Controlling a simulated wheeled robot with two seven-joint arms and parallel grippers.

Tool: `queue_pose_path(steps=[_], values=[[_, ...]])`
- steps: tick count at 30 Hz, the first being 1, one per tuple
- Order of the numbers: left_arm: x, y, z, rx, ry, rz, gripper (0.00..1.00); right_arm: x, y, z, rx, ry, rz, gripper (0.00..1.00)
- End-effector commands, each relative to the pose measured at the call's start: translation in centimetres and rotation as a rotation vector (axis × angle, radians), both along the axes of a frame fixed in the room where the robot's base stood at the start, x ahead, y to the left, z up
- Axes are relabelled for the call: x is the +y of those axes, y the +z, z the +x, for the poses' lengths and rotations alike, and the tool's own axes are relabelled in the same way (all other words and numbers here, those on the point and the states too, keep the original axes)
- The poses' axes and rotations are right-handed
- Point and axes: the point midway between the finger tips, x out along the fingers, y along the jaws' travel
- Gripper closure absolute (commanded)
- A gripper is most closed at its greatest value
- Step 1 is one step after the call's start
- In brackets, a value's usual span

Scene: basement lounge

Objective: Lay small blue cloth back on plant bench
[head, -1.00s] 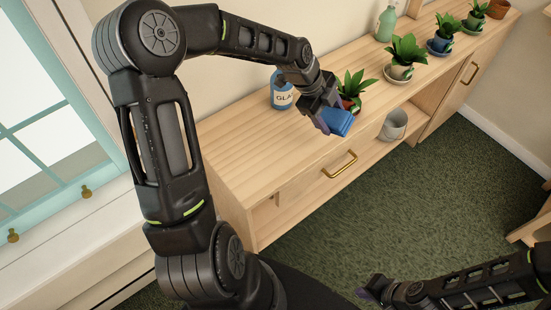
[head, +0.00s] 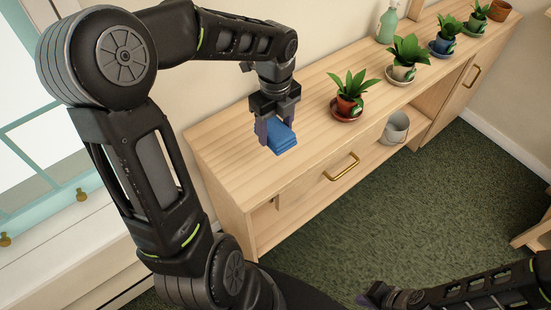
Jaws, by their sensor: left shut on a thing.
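My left gripper (head: 275,134) is shut on the small blue cloth (head: 281,139), which looks folded. It points down over the left part of the wooden plant bench (head: 225,150). I cannot tell whether the cloth touches the bench top or hangs just above it. My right gripper (head: 372,294) is low at the bottom of the view, over the floor and away from the bench. Its fingers are too small and dark to tell whether they are open.
A potted plant on a red saucer (head: 346,115) stands right of my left gripper. Further right are more potted plants (head: 404,72) and a green spray bottle (head: 387,22). A grey watering can (head: 396,128) sits on the shelf below. The bench top's left end is clear.

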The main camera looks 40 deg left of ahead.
Motion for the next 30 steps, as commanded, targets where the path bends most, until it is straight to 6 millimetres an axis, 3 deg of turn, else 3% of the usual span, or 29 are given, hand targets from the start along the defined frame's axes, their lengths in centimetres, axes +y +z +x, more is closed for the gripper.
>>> queue_pose_path(steps=[12, 23, 30], values=[[-0.1, -5.9, 0.0, 0.002, 0.0, -0.001, 0.73, 0.0, 0.3, 0.0, 0.001, -0.001, -0.001, 1.0], [0.0, -6.4, 0.0, 0.001, 0.0, -0.001, 0.73, 0.0, 0.2, 0.0, 0.001, -0.001, -0.001, 1.0], [-0.1, -9.4, -0.1, 0.004, -0.001, -0.002, 0.73, 0.0, 0.3, 0.0, 0.001, -0.001, -0.001, 1.0]])
